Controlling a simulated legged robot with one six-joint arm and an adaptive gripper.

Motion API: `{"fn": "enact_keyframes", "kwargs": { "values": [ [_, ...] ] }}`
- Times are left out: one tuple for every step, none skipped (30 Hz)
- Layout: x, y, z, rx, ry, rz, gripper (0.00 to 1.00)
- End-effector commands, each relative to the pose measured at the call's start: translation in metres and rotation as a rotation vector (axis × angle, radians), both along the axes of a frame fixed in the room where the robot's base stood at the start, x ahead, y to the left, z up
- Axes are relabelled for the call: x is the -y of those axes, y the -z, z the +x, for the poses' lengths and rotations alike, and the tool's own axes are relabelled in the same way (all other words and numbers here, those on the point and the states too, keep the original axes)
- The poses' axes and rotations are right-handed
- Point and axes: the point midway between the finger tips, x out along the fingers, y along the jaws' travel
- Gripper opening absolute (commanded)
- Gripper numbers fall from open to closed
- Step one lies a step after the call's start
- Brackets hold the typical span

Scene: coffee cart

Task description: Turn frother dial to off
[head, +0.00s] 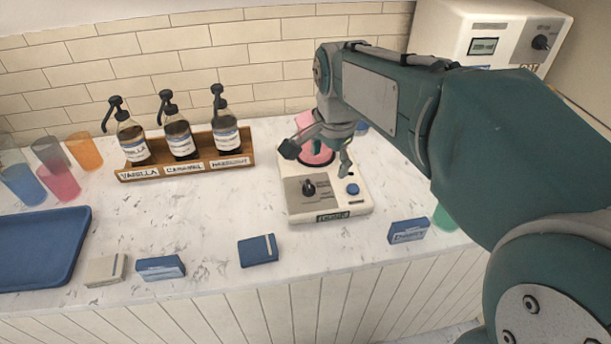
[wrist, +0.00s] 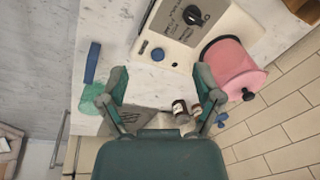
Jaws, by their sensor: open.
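The white frother (head: 330,209) stands on the counter in the middle of the head view. Its black dial (head: 308,188) sits on a grey panel on the front left, and a blue button (head: 352,189) is to its right. The dial's pointer setting is too small to read. The dial also shows at the top of the wrist view (wrist: 192,14). A pink pitcher (wrist: 232,65) stands on the frother's rear part, partly hidden by my gripper in the head view. My gripper (head: 317,160) is open above the frother, behind the dial and apart from it, with nothing between its fingers.
A wooden rack (head: 190,170) of syrup bottles stands left of the frother. Small boxes lie along the front edge, including a blue one (head: 408,231). A blue tray (head: 40,250) and coloured cups are at left. A white machine (head: 487,30) stands at back right.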

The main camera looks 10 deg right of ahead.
Motion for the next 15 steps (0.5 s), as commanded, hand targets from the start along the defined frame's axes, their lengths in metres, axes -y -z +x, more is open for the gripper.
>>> {"fn": "enact_keyframes", "kwargs": {
  "values": [
    [-0.003, 0.005, 0.012, -0.023, 0.055, 0.008, 0.83],
    [-0.004, 0.007, 0.019, -0.036, 0.092, 0.013, 0.83],
    [-0.006, 0.011, 0.027, -0.052, 0.140, 0.019, 0.83],
    [-0.007, 0.014, 0.033, -0.062, 0.177, 0.022, 0.83],
    [-0.009, 0.016, 0.039, -0.074, 0.214, 0.026, 0.83],
    [-0.010, 0.020, 0.047, -0.090, 0.263, 0.030, 0.83],
    [-0.012, 0.024, 0.053, -0.101, 0.300, 0.032, 0.83],
    [-0.013, 0.027, 0.059, -0.112, 0.336, 0.034, 0.83],
    [-0.015, 0.031, 0.066, -0.126, 0.379, 0.034, 0.83],
    [-0.016, 0.034, 0.070, -0.134, 0.411, 0.036, 0.83],
    [-0.017, 0.037, 0.075, -0.142, 0.439, 0.036, 0.83],
    [-0.018, 0.041, 0.080, -0.151, 0.473, 0.037, 0.83],
    [-0.019, 0.042, 0.082, -0.156, 0.493, 0.037, 0.83],
    [-0.020, 0.045, 0.085, -0.162, 0.512, 0.037, 0.83],
    [-0.020, 0.046, 0.087, -0.165, 0.529, 0.036, 0.83]
  ]
}}
